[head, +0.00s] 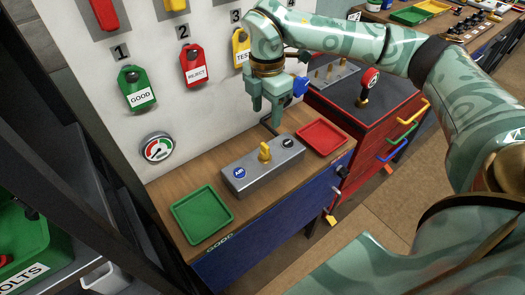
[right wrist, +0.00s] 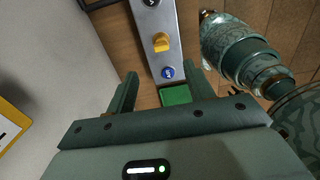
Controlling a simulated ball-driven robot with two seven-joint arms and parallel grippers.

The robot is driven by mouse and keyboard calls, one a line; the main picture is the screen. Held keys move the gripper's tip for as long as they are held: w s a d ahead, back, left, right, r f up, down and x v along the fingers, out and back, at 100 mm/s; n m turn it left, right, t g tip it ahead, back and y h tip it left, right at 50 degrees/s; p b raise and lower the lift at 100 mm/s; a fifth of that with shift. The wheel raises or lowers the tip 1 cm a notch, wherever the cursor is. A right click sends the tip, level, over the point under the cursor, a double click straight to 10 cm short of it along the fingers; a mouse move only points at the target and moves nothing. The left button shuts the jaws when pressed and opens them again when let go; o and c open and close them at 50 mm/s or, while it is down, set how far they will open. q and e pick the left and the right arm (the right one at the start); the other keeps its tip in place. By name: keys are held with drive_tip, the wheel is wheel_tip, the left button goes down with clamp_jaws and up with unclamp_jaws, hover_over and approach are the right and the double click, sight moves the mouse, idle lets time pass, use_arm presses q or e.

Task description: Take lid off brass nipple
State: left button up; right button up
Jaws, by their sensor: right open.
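I cannot make out for sure a brass nipple or its lid. A small brass fitting (head: 362,99) with a round red-rimmed dial (head: 370,79) above it stands on the red cabinet, to the right of my right gripper. A blue piece (head: 300,86) shows just right of the gripper, partly hidden behind it. My right gripper (head: 266,117) is open and empty, pointing down above the back of the wooden bench. In the right wrist view its two fingers (right wrist: 160,80) stand apart with nothing between them. My left gripper is not in view.
A grey box with a yellow knob (head: 264,153) sits on the bench (head: 172,187) between a green tray (head: 176,208) and a red tray (head: 343,139). The wall board (head: 210,108) with tags stands behind. The red cabinet (head: 345,123) is at right.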

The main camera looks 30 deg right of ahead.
drive_tip(key=b, duration=0.1)
hover_over(265, 145)
drive_tip(key=f, duration=0.6)
drive_tip(key=shift+w+d+f, duration=0.1)
drive_tip(key=shift+d+f, duration=0.1)
drive_tip(key=shift+f, duration=0.65)
wheel_tip(265, 145, down, 5)
drive_tip(key=shift+a+r+b, duration=0.15)
drive_tip(key=shift+r+b, duration=0.05)
drive_tip(key=shift+b, duration=0.55)
drive_tip(key=shift+r, duration=0.1)
drive_tip(key=c, duration=1)
